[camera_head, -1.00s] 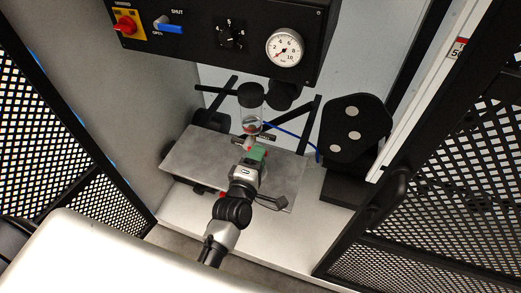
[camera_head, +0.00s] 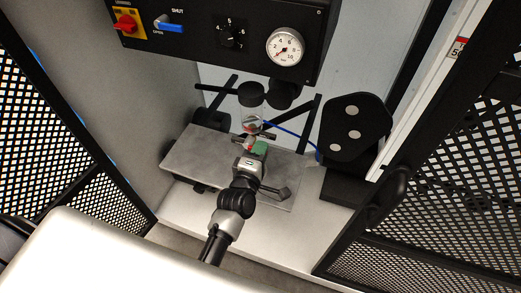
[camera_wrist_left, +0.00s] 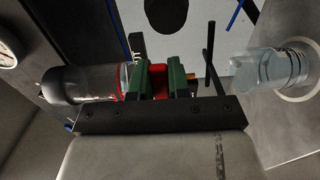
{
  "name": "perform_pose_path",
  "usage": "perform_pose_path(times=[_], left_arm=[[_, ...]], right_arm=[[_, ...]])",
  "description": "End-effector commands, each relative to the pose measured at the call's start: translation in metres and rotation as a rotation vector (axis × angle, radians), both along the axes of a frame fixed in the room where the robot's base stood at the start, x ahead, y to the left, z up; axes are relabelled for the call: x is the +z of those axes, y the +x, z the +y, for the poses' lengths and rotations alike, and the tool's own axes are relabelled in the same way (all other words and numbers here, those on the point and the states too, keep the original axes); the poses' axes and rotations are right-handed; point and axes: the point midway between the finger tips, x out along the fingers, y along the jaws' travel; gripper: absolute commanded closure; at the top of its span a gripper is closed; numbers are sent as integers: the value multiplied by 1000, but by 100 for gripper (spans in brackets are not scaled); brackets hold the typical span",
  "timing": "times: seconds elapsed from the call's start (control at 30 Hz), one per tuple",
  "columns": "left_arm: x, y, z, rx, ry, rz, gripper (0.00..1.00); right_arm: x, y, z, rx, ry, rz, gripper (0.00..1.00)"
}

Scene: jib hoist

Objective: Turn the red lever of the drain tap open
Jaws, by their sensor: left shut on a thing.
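The clear bowl (camera_head: 252,123) shows below a black round cap (camera_head: 250,95) in the head view. Red and pale fittings of the drain tap (camera_head: 248,141) sit just under the bowl. My left gripper (camera_head: 256,148), with green fingertips, is at these fittings. The left wrist view shows its two green pads (camera_wrist_left: 159,82) shut on a red part, probably the red lever (camera_wrist_left: 160,66). The pads hide most of it, so I cannot tell its angle. The bowl lies left of the pads in that view (camera_wrist_left: 98,83). My right gripper is not in view.
A grey plate (camera_head: 190,153) lies under the gripper. A control panel with a gauge (camera_head: 285,47) overhangs the back. A black bracket (camera_head: 352,115) stands at the right. Mesh doors (camera_head: 440,215) flank the cabinet. A clear jar (camera_wrist_left: 270,68) shows at the right of the wrist view.

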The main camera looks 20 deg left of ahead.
Motion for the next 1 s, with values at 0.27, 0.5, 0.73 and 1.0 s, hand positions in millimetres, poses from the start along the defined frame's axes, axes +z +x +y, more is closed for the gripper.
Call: perform_pose_path(times=[0.27,0.5,0.73,1.0], left_arm=[[-4,0,0,-1,86,0,100],[-11,0,1,-2,269,-7,100],[-19,0,4,-3,486,-13,100],[-28,0,11,-3,744,-22,100]], right_arm=[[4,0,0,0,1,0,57],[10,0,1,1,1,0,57],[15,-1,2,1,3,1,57],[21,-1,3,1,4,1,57]])
